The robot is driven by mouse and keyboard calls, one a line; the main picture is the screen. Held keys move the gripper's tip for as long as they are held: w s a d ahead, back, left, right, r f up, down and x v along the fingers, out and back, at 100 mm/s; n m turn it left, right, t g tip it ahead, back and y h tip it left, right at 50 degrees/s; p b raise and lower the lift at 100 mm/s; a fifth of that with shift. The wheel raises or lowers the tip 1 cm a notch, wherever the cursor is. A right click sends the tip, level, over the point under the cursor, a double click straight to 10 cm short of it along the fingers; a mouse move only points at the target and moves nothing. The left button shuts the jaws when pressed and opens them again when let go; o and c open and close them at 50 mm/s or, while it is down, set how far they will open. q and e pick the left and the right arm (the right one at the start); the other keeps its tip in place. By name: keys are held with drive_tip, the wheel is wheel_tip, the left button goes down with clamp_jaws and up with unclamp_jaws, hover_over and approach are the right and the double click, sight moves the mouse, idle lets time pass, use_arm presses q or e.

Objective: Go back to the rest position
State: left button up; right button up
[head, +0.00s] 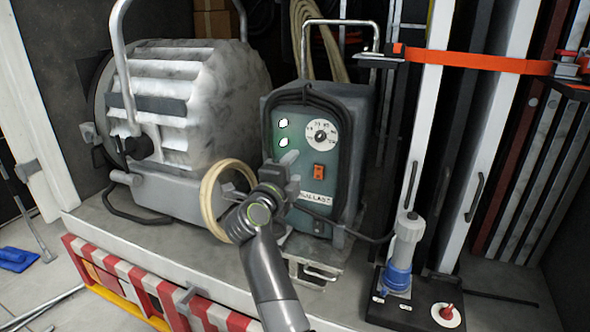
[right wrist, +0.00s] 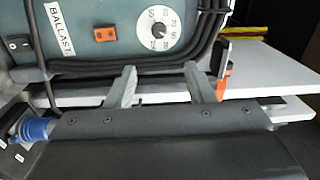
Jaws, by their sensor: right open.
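My right gripper (head: 284,166) is in front of the ballast unit (head: 362,130), near the lower left of its green front panel. In the right wrist view its two fingers (right wrist: 163,90) are spread apart with nothing between them. The ballast panel (right wrist: 115,45) lies past the fingertips there, with its orange switch (right wrist: 103,33) and white dial (right wrist: 160,28). I cannot tell whether the fingers touch the panel. My left gripper is not in view.
A large lamp head (head: 195,85) stands left of the ballast. A tan ring (head: 209,205) is beside my right wrist. A grey-and-blue connector (head: 403,255) stands on a black plate (head: 385,312). White boards (head: 495,120) stand at right behind an orange strap (head: 480,62). A striped edge (head: 140,293) runs in front.

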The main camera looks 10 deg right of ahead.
drive_tip(key=s+d+f+n+t+y, duration=0.1)
drive_tip(key=s+d+n+t+y, duration=0.4)
drive_tip(key=s+n+t, duration=0.35)
drive_tip(key=s+f+n+g+y, duration=0.5)
drive_tip(key=s+f+n, duration=0.25)
drive_tip(key=f, duration=0.35)
drive_tip(key=s+f+n+g+y, duration=0.5)
drive_tip(key=s+f+n, duration=0.2)
drive_tip(key=f+n, duration=0.3)
drive_tip(key=s+d+f+m+g+h, duration=0.1)
drive_tip(key=s+d+f+g+h, duration=0.35)
drive_tip(key=s, duration=0.65)
drive_tip(key=s+d+f+m+g+h, duration=0.15)
drive_tip(key=s+d+f+g, duration=0.45)
drive_tip(key=s, duration=0.6)
wheel_tip(320, 180, down, 34)
drive_tip(key=d+b, duration=0.3)
drive_tip(key=b, duration=0.5)
drive_tip(key=s+f+b, duration=0.3)
drive_tip(key=s+f, duration=0.4)
drive_tip(key=f, duration=0.3)
drive_tip(key=s+a+f+g+b, duration=0.1)
drive_tip(key=s+f+b, duration=0.2)
drive_tip(key=s+f, duration=0.5)
wheel_tip(320, 180, down, 3)
drive_tip(key=shift+a+g+y, duration=0.3)
drive_tip(key=shift+y, duration=0.1)
